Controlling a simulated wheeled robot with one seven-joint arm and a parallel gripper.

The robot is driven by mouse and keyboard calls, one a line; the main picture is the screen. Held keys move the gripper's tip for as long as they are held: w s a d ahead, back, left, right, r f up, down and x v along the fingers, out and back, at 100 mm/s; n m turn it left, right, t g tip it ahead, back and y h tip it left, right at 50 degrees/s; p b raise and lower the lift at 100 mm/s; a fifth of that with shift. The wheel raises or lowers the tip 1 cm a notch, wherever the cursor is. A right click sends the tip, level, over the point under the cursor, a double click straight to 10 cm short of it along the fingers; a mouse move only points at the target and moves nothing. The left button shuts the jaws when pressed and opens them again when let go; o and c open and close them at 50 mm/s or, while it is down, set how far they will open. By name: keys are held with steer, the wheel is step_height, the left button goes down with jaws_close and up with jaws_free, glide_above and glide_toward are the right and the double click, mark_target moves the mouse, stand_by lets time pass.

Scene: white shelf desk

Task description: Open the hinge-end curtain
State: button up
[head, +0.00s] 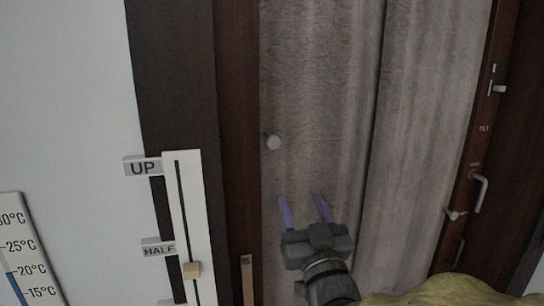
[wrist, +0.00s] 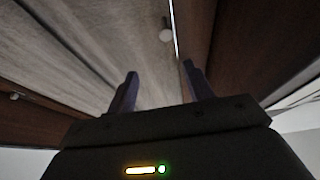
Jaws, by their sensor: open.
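Two grey curtain panels cover the dark brown framed window and meet at a dark vertical line.
A thermometer scale (head: 20,250) is at far left. A window handle (head: 480,192) is on the right frame. A yellowish-green object (head: 440,292) is at the bottom.

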steer(key=p, duration=1.4)
glide_toward(274, 145)
steer(key=shift+y, duration=0.4)
steer(key=p+x, duration=0.4)
steer(key=x, duration=0.4)
steer(key=shift+d+r, duration=0.1)
steer(key=shift+r, duration=0.05)
steer(key=shift+w+r, duration=0.1)
steer(key=shift+w, duration=0.5)
steer(key=shift+c, duration=0.2)
